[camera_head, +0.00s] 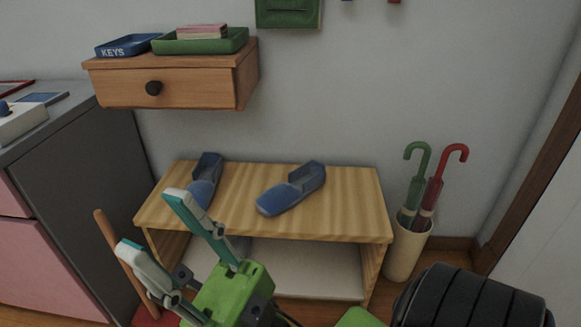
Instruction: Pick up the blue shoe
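Two blue shoes lie on top of a wooden bench (345,210). One blue shoe (291,188) lies right of the bench's middle, at a slant and fully in view. The other blue shoe (205,178) is nearer the left end, and a finger of my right gripper hides part of it. My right gripper (148,220), with a green body and teal and white fingers, is in front of the bench's left part. Its fingers are spread apart with no object held between them. My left gripper is not in view.
A wooden drawer shelf (195,85) juts from the wall above the bench, with a blue KEYS tray (128,46) and a green tray (212,45). A grey cabinet (75,170) stands left. An umbrella holder (408,250) with green and red umbrellas stands right. The bench's right end is clear.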

